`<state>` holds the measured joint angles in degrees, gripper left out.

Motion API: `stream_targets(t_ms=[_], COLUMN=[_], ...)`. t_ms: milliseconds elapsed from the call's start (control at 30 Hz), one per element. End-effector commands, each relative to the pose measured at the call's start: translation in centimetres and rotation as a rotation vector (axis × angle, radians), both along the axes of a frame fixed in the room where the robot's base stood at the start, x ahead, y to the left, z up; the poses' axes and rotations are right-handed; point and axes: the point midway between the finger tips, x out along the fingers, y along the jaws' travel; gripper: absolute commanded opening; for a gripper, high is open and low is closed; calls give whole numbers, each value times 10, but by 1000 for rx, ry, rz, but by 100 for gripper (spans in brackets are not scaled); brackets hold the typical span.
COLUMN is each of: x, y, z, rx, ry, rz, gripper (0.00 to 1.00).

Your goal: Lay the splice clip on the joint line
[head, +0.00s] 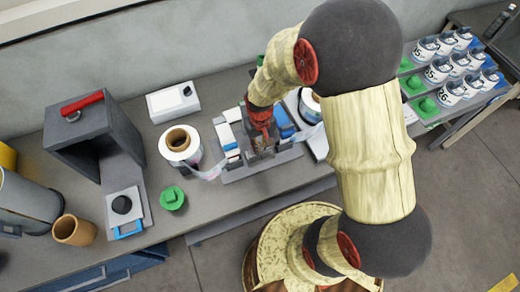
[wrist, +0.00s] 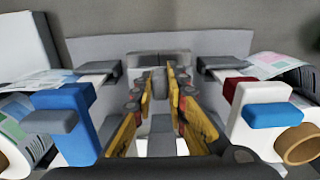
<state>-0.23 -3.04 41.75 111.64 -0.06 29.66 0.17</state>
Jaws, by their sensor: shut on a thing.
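My gripper (wrist: 161,82) is over the middle of the grey splicing fixture (head: 262,168), between its two sides. Its yellow-padded fingers are shut on a small grey piece (wrist: 158,86), which looks like the splice clip and is mostly hidden by the fingers. In the head view my gripper (head: 264,142) hides the middle of the fixture. The joint line cannot be made out, and I cannot tell whether the clip touches the bed. A blue clamp (wrist: 66,122) and a white clamp with a blue handle (wrist: 262,118) flank the fingers in the wrist view, with printed label web beside each.
A label reel (head: 180,145) stands left of the fixture, with a green knobbed piece (head: 172,198) in front. A white box (head: 173,102) is behind. A dark press with a red handle (head: 85,104) stands further left. Several labelled cups (head: 452,66) are at the far right.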

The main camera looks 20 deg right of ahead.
Motion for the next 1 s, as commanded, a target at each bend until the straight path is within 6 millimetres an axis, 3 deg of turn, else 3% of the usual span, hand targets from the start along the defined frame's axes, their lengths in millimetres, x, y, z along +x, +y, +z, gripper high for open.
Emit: stream_targets(t_ms=[300,700,733,1000], x=[4,4,4,4], y=[-2,-2,-2,-1], z=[-35,-40,-40,-39], rx=[0,0,0,0], ry=[2,1,1,1], rz=[0,0,0,0], gripper=[0,0,16,31])
